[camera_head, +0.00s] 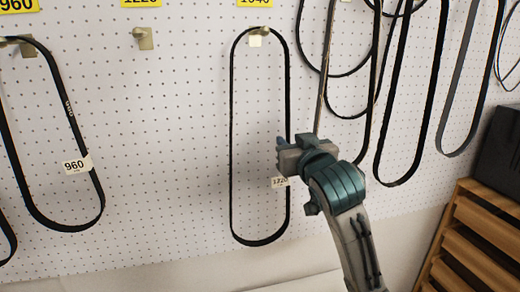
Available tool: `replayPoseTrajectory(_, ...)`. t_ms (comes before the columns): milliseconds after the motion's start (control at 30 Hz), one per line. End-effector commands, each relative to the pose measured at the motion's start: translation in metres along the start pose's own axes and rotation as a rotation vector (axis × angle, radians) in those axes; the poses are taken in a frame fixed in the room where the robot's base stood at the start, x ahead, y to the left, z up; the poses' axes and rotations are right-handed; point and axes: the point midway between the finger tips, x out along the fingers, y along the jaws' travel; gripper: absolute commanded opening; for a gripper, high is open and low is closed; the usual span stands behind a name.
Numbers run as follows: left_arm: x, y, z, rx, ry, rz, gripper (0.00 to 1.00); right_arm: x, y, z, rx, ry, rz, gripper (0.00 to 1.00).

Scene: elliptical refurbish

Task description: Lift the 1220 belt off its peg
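The 1220 belt (231,140) is a long, narrow black loop. It hangs from a brass-coloured peg (255,41) whose yellow label above is cut off and seems to read 1040. Its small white tag (280,182) reads 1220. My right gripper (283,143) is at the belt's right strand, about midway down, with the fingers overlapping it in the picture. The fingertips are small and partly hidden, so I cannot tell whether they are closed on the belt. My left gripper is out of view.
The peg under the 1220 label (143,38) is empty. A 960 belt (103,205) hangs at left from its peg (18,45). Several overlapping belts (380,160) hang to the right of the 1220 belt.

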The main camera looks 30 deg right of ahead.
Motion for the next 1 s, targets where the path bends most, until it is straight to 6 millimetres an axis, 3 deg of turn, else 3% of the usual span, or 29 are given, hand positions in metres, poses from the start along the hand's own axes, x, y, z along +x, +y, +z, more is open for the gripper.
replayPoseTrajectory(100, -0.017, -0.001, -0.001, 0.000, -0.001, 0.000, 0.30, 0.018, 0.003, -0.005, -0.002, -0.006, 0.002, 0.30)
replayPoseTrajectory(300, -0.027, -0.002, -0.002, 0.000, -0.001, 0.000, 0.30, 0.042, 0.004, -0.003, 0.000, -0.003, 0.001, 0.30)
replayPoseTrajectory(567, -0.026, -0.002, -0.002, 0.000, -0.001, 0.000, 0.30, 0.045, 0.003, -0.001, -0.001, -0.001, 0.001, 0.30)
replayPoseTrajectory(733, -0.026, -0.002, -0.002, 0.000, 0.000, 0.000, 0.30, 0.045, 0.003, -0.001, -0.001, -0.001, 0.001, 0.01)
replayPoseTrajectory(1000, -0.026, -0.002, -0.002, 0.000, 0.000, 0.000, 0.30, 0.045, 0.003, -0.002, -0.001, -0.001, 0.001, 0.00)
